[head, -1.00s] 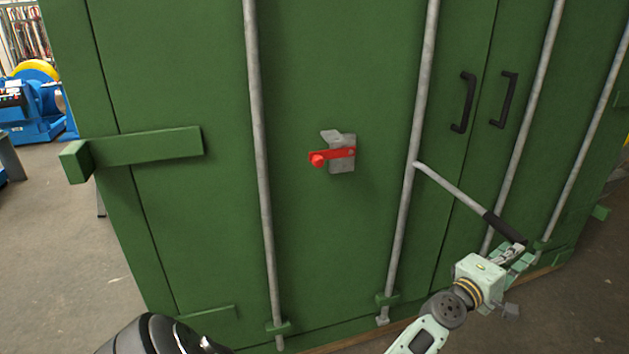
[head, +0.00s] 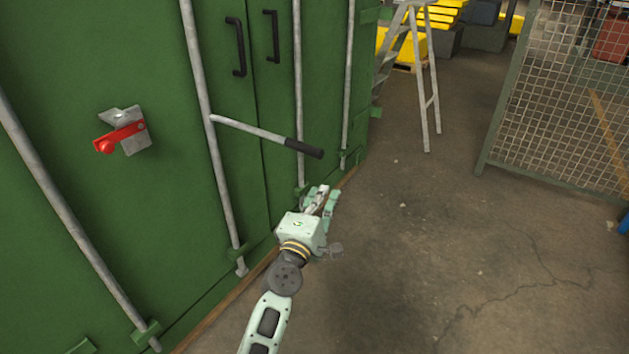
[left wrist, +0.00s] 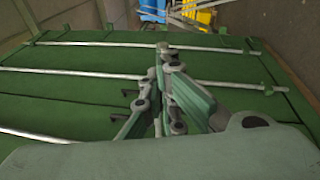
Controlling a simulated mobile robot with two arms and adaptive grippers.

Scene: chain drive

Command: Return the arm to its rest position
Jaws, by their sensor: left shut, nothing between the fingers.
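My left gripper (head: 325,192) is in the head view at the end of a pale green arm that rises from the bottom. Its fingers are closed together and empty. It is just below the black grip (head: 304,148) of a grey lever (head: 250,130) on the green container's locking bar, with a visible gap. In the left wrist view the closed fingers (left wrist: 163,50) show in the middle, with the container doors (left wrist: 75,95) behind them. My right gripper is not in view.
The green container (head: 160,60) fills the left side, with a red latch (head: 120,137) on a grey bracket. A stepladder (head: 428,85) stands behind its right end. A mesh fence (head: 560,90) is at the right. Bare concrete floor (head: 420,250) lies open between.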

